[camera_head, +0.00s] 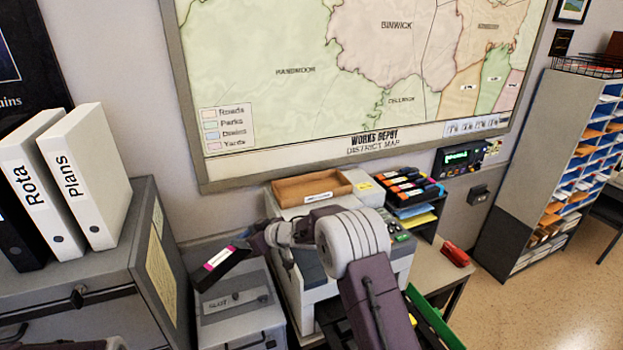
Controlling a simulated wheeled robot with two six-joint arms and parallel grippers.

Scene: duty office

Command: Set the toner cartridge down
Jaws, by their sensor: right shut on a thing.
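The toner cartridge (221,266) is a black bar with a magenta and white label. It is held tilted, its upper end at the right. My right gripper (250,243) is shut on that upper end; the fingers are small and partly hidden by my wrist. The cartridge shows over the back part of a low grey cabinet (240,325), between the tall cabinet and the printer. I cannot tell whether it touches the cabinet top. My left gripper is not in view; only a bit of my left arm shows at the bottom left edge.
A printer (295,290) stands right of the low cabinet, partly behind my right arm, with a wooden tray (312,187) on it. A tall grey cabinet (150,240) with binders (88,180) rises at the left. A red stapler (455,254) lies on the desk at right.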

